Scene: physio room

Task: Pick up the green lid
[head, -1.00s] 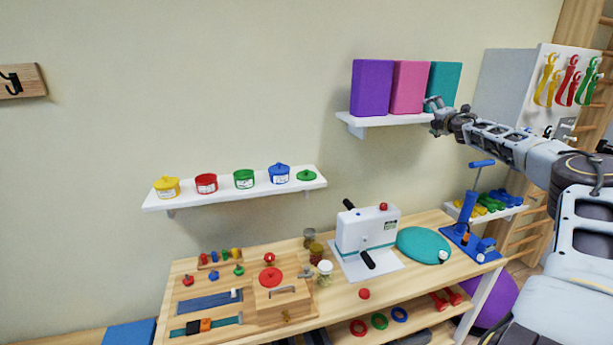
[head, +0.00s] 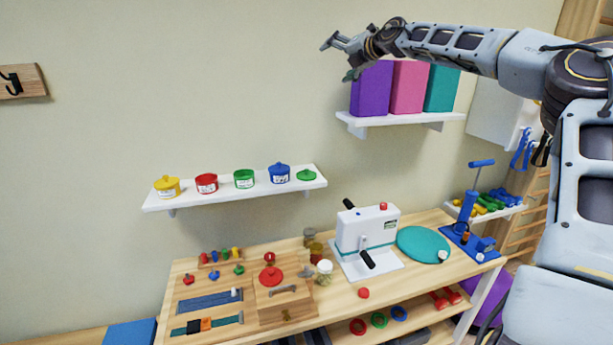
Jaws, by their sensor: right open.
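The green lid (head: 306,175) lies flat at the right end of the white wall shelf (head: 160,203), with a small knob on top. To its left stands a green tub (head: 244,179) without a lid. My right gripper (head: 337,58) is open and empty, high in front of the wall, above and left of the purple block. It is well above the lid and a little to its right in the picture. My left gripper is not in view.
A blue lidded tub (head: 279,174) stands close beside the lid; a red open tub (head: 206,183) and a yellow lidded tub (head: 167,187) are further left. Purple (head: 371,92), pink (head: 409,88) and teal (head: 442,88) blocks fill the upper shelf. A crowded workbench (head: 340,297) lies below.

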